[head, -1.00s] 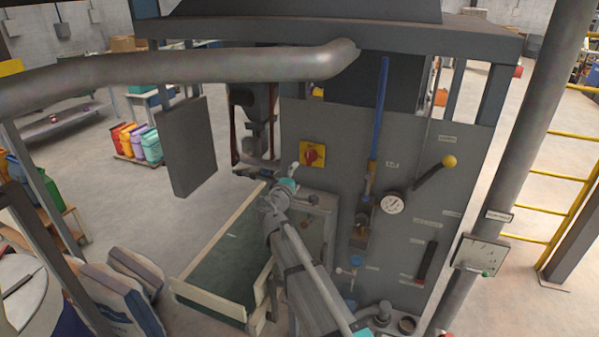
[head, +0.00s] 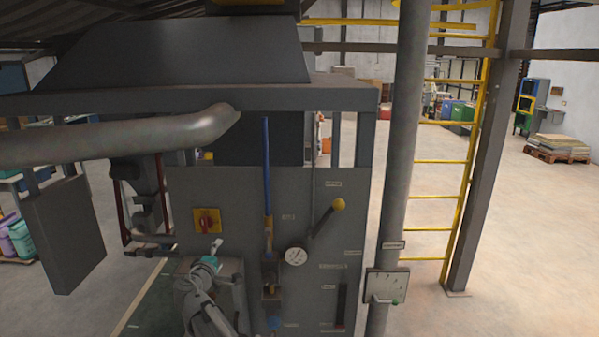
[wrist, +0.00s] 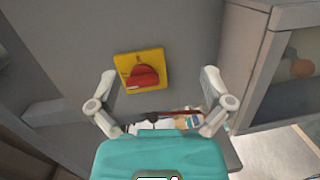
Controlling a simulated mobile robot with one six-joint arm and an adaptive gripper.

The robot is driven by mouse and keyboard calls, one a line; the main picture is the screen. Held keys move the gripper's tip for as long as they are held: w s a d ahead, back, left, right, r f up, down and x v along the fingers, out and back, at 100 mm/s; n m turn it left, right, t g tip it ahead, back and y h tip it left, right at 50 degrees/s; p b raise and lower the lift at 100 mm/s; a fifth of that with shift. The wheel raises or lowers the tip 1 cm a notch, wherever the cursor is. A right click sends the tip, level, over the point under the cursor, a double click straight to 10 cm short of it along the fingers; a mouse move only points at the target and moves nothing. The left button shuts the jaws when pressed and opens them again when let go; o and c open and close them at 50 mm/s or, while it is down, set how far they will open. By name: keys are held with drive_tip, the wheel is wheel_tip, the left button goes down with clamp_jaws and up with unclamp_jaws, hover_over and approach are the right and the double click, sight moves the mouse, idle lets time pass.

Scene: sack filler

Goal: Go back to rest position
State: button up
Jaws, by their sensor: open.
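My gripper (head: 214,246) is in front of the grey machine panel (head: 350,215), a little below the red rotary switch on its yellow plate (head: 207,221) in the head view. In the wrist view my gripper (wrist: 159,75) has its two fingers spread wide, with nothing held between them. The red switch (wrist: 145,76) shows beyond and between the fingertips, apart from them. The switch's red handle lies roughly level there. My arm reaches up from the bottom of the head view.
A thick pipe (head: 120,140) and hanging grey plate (head: 63,235) are left. A post (head: 402,150) stands right; open floor lies beyond.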

drive_tip(key=s+d+f+m+g+h+b, duration=0.1)
drive_tip(key=s+d+f+m+g+b, duration=0.15)
drive_tip(key=d+f, duration=0.55)
drive_tip(key=s+d+f+m+g+h+b, duration=0.15)
drive_tip(key=d+f+m+g, duration=0.25)
drive_tip(key=d, duration=0.7)
drive_tip(key=s+d+f+m+g+h+b, duration=0.1)
drive_tip(key=d+f+m+g+b, duration=0.3)
drive_tip(key=d, duration=0.6)
drive_tip(key=s+d+f+m+g+y+b, duration=0.5)
drive_tip(key=s+d+f, duration=0.8)
drive_tip(key=s, duration=0.4)
drive_tip(key=shift+d+f+g+y, duration=0.15)
drive_tip(key=shift+f+g+y, duration=0.3)
drive_tip(key=shift+f+g, duration=0.15)
